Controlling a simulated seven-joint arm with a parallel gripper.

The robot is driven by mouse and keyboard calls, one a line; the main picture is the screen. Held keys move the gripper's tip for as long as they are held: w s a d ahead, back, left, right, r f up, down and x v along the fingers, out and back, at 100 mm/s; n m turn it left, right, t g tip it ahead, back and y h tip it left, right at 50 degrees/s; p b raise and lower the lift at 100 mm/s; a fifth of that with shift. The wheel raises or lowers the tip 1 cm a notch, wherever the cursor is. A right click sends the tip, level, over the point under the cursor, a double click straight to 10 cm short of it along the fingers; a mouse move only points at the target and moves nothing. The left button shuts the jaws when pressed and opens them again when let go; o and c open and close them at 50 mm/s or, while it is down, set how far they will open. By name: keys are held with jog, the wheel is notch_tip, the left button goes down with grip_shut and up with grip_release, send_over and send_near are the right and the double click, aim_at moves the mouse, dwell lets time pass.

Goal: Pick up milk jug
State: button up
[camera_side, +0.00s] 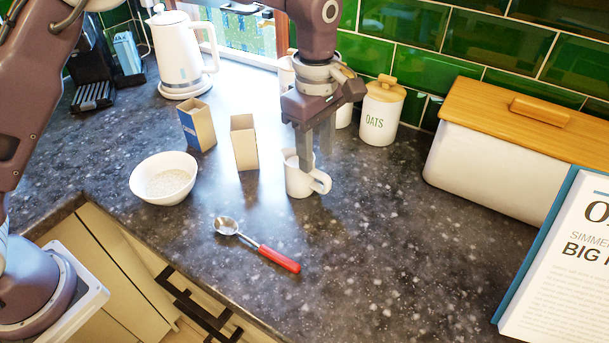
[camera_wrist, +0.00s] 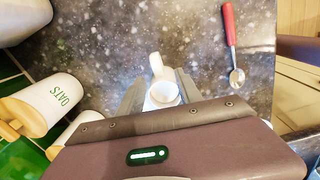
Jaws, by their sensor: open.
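The milk jug (camera_side: 298,184) is a small white jug standing upright on the dark counter, its handle toward the front right in the side view. My gripper (camera_side: 315,160) points down over it, with one finger overlapping the jug's rim in that view. In the wrist view, the jug (camera_wrist: 164,94) shows between the two fingers of my gripper (camera_wrist: 160,90), its handle toward the top of the picture. The gripper is open. I cannot tell whether a finger touches the jug. Part of the jug's rim is hidden by a finger in the side view.
A cream carton (camera_side: 244,143) and blue carton (camera_side: 198,126) stand left of the jug, with a white bowl (camera_side: 148,187) farther left. A red-handled spoon (camera_side: 277,257) lies in front. The oats jar (camera_side: 381,116) and bread bin (camera_side: 490,165) stand right.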

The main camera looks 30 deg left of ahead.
aim_at(322, 178)
jog(key=shift+n, duration=0.5)
jog(key=f, duration=0.6)
jog(key=d+f, duration=0.1)
jog(key=f, duration=0.2)
jog(key=shift+w+d+f, duration=0.1)
jog(key=shift+w+f, duration=0.1)
grip_shut()
jog(key=shift+r, duration=0.1)
dwell(0.3)
